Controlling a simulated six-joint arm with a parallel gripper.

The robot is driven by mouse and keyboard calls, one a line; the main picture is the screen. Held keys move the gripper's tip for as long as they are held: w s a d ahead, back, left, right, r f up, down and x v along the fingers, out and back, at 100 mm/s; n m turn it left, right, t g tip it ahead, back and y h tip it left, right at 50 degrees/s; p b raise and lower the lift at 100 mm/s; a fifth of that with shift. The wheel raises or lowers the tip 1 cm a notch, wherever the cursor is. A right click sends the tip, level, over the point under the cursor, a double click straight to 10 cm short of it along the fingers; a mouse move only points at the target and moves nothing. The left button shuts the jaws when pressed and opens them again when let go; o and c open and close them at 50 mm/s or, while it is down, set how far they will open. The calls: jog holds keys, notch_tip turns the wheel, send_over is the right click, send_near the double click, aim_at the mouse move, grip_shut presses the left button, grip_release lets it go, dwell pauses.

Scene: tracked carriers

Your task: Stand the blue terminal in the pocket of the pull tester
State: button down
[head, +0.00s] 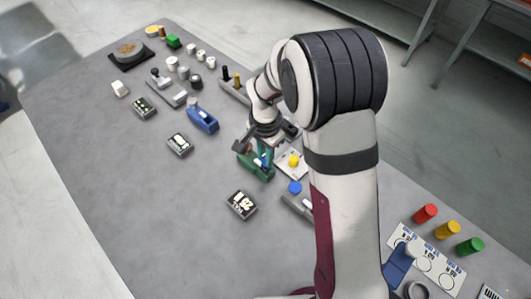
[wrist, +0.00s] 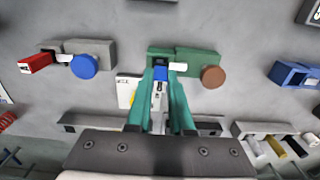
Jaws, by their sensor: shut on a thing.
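The blue terminal (wrist: 161,74) shows in the wrist view as a small blue piece at the tips of my gripper (wrist: 161,84). My gripper's teal fingers are shut on it. The blue piece overlaps the green pull tester (wrist: 196,57), a block with a brown disc (wrist: 212,76) and a small white piece at its front. I cannot tell whether the terminal is inside the pocket or just in front of it. In the head view my gripper is at the green tester (head: 257,172), with a bit of blue (head: 265,160) showing there; the arm hides part of it.
A grey fixture (wrist: 98,47) with a red piece and blue disc stands left in the wrist view. A blue fixture (wrist: 290,75) stands right. A dark display box (head: 241,205) sits near the green tester.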

jog(key=shift+f, duration=0.35)
dwell(0.5)
jog(key=c, duration=0.7)
grip_release()
jog(key=o, duration=0.5)
jog(key=shift+c, duration=0.2)
jog(key=shift+r, duration=3.5)
